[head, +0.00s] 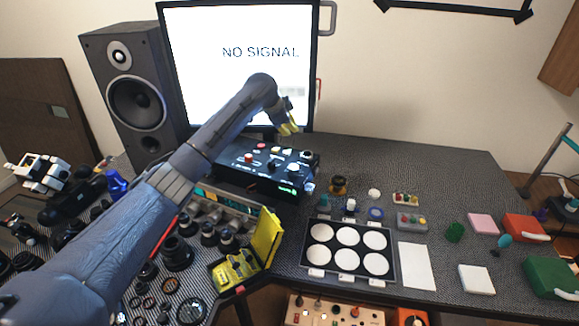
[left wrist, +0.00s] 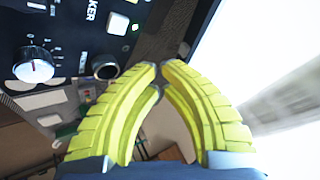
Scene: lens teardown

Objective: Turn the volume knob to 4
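A black control box (head: 262,179) with several knobs and buttons stands below the monitor. A second round dark part (left wrist: 105,67) sits near the panel edge. My left gripper (head: 291,125) is above the back of the box, apart from the knobs. In the wrist view its yellow fingertips (left wrist: 161,72) meet or nearly meet, with nothing held. My right gripper is not seen.
The monitor (head: 238,90) reads "NO SIGNAL" close behind my left gripper. A black speaker (head: 135,95) stands at left. A yellow case (head: 262,240), lens parts and a tray of white discs (head: 310,268) lie in front. Grey table (head: 420,160) is clear at back right.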

